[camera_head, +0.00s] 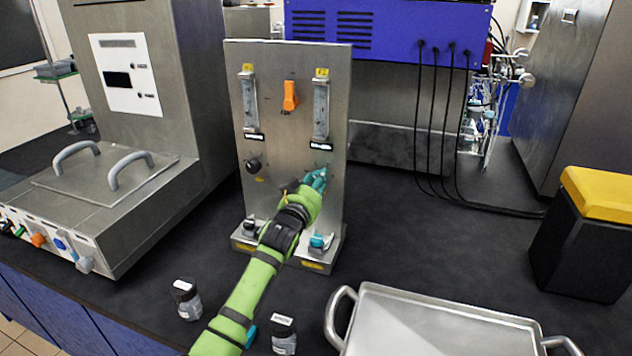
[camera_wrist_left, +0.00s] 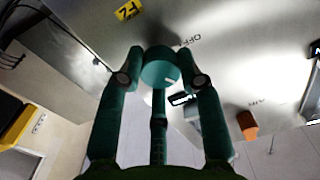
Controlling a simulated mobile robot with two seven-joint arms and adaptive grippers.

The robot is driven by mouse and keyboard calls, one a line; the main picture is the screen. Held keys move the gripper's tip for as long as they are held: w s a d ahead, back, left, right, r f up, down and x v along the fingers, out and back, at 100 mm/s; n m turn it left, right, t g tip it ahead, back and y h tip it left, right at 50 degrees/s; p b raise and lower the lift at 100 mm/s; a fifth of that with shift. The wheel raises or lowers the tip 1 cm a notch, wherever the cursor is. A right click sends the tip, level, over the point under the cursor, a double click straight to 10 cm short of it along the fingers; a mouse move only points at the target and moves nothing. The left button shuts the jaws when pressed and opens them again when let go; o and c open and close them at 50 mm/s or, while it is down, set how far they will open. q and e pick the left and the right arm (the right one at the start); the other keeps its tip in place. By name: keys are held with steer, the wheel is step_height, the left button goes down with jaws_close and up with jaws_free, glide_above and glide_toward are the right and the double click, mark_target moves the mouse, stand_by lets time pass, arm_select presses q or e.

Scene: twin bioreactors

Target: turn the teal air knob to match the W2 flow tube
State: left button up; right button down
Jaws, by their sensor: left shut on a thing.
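A steel panel (camera_head: 290,150) stands upright on the dark bench. It carries a left flow tube (camera_head: 249,98) and a right flow tube (camera_head: 321,105); the tube labels and float levels are too small to read. My left gripper (camera_head: 317,180) is at the panel below the right tube. In the left wrist view, the teal knob (camera_wrist_left: 159,68) with a white mark sits between the green fingers of my left gripper (camera_wrist_left: 160,78), which are shut on it. An "OFF" marking is beside it. In the head view the gripper mostly hides this knob. My right gripper is out of view.
Two small jars (camera_head: 186,300) (camera_head: 283,335) and a steel tray (camera_head: 430,312) are in front. A yellow-topped black box (camera_head: 580,240) stands right.

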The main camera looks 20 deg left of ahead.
arm_select(q)
steer(key=shift+r, duration=0.15)
steer(key=o, duration=1.1)
steer(key=shift+o, duration=0.2)
steer(key=s, duration=1.2)
steer(key=shift+a, duration=0.2)
